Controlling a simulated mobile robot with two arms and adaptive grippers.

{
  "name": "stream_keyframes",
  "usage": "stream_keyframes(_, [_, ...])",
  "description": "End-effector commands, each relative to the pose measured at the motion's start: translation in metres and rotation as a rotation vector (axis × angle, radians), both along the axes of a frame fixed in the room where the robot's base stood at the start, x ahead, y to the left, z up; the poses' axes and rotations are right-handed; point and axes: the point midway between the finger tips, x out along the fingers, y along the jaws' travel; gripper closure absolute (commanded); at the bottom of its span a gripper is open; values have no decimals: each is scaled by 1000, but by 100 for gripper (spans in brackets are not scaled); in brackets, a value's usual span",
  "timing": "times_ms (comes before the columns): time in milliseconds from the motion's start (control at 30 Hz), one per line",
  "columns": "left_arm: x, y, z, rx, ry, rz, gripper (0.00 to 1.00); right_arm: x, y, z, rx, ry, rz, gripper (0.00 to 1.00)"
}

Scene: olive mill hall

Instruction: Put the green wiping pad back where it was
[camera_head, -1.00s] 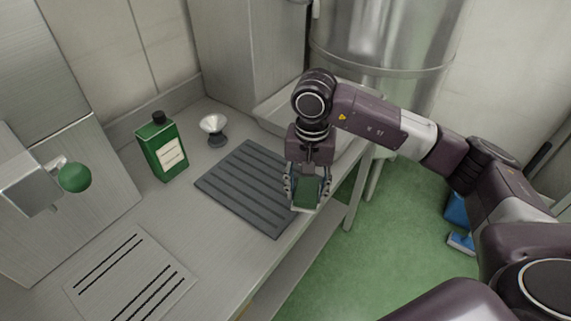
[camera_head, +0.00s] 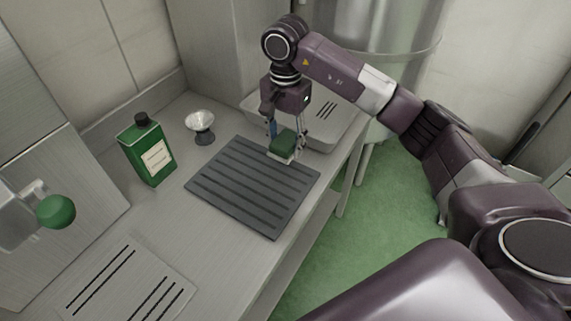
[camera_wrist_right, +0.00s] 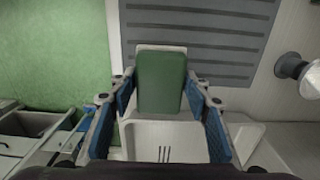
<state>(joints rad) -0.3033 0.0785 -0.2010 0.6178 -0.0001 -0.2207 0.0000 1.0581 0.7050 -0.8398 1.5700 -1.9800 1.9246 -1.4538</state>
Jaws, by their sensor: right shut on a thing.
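The green wiping pad (camera_head: 283,143), with a pale underside edge, is held in my right gripper (camera_head: 285,148). In the right wrist view the pad (camera_wrist_right: 161,82) sits between the two blue-lined fingers (camera_wrist_right: 162,105), which are shut on it. In the head view, the gripper and pad are at the far right corner of the dark grey ribbed mat (camera_head: 235,190), near the white tray (camera_head: 325,135). I cannot tell whether the pad touches the mat or hangs above it. My left gripper is not in view.
A green bottle (camera_head: 146,150) and a small metal funnel-like cup (camera_head: 200,124) stand left of the mat. A slotted plate (camera_head: 125,282) lies at the near left. A green knob (camera_head: 56,211) sticks out at the left. The bench's right edge drops to a green floor (camera_head: 375,205).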

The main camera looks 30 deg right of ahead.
Motion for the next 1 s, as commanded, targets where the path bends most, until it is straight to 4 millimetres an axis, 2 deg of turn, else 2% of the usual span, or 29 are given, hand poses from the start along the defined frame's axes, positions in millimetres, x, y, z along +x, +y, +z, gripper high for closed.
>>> stream_keyframes(33, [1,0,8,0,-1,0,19,-2,0,-10,1,6,0,78])
stream_keyframes(200, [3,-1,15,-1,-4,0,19,-1,0,-42,1,3,1,78])
stream_keyframes(467, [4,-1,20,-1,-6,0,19,-1,0,-62,1,1,1,78])
stream_keyframes(700, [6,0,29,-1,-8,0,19,-1,0,-95,1,1,0,78])
stream_keyframes(1000, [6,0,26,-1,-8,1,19,0,0,-99,0,-1,2,78])
